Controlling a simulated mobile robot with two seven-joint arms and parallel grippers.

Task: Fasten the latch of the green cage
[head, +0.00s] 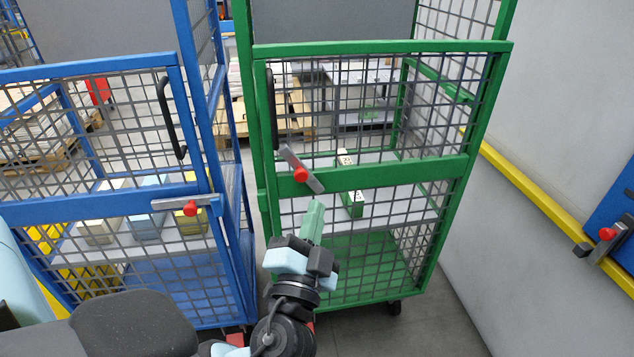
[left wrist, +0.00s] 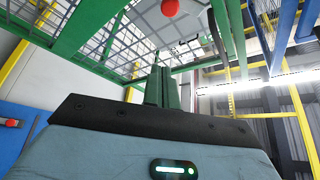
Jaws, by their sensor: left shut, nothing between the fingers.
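The green cage (head: 485,95) stands at centre right with its mesh front door closed or nearly so; I cannot tell which. Its latch (head: 313,183) is a grey bar with a red knob (head: 300,175), on the door's green middle rail near the left post. The bar is tilted, upper end left and lower end right. My left gripper (head: 314,208) is shut and empty, its green fingers pointing up just below the latch, seemingly apart from it. In the left wrist view the shut fingers (left wrist: 161,88) point up below the red knob (left wrist: 170,7). My right gripper is not in view.
A blue cage (head: 95,208) stands close on the left, its latch bar (head: 185,204) roughly level. Both doors have black handles. A grey wall with a yellow rail (head: 535,188) bounds the right side. Grey floor (head: 430,325) is free in front of the green cage's right part.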

